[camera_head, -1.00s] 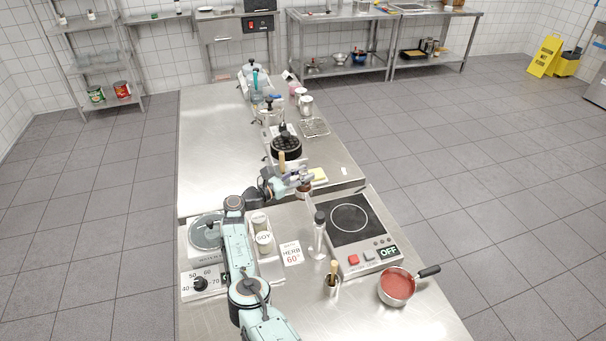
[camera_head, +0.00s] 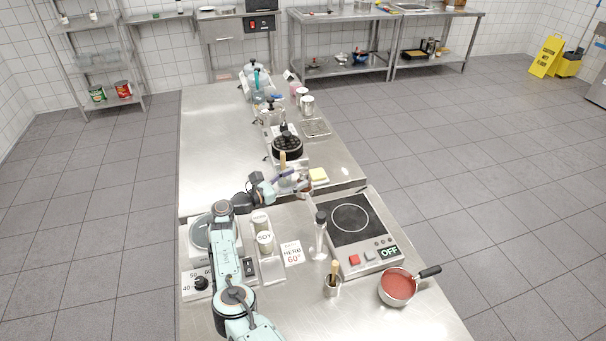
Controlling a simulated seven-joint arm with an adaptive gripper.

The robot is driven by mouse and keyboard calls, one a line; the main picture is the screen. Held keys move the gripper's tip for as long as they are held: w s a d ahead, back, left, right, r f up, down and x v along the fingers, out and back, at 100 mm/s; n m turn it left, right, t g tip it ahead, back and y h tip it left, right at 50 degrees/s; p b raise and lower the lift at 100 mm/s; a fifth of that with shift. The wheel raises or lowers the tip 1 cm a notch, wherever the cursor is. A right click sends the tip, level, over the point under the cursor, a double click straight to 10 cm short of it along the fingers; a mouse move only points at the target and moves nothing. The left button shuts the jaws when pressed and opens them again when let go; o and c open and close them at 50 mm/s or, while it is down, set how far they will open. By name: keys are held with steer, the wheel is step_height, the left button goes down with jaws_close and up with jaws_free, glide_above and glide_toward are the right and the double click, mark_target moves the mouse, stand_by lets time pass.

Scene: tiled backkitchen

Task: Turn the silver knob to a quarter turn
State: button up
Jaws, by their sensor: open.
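I cannot clearly make out a silver knob. The knob that shows plainly is a dark one (camera_head: 201,283) on a white dial plate marked with numbers such as 40 and 50, on the front of the water-bath unit (camera_head: 190,240) at the left. My arm crosses in front of this unit and hides part of the dial. My gripper (camera_head: 299,181) is open, over the far part of the counter beyond the seasoning jars, well away from the dial and the panel.
A card reading HERB 60° (camera_head: 292,252), jars including one marked SOY (camera_head: 265,242), and a tall clear bottle (camera_head: 321,238) stand between dial and hot plate (camera_head: 352,222). A red-filled saucepan (camera_head: 398,287) is at the right. The front counter (camera_head: 330,322) is mostly bare.

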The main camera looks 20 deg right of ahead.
steer(key=v, duration=0.9)
steer(key=shift+d, duration=0.1)
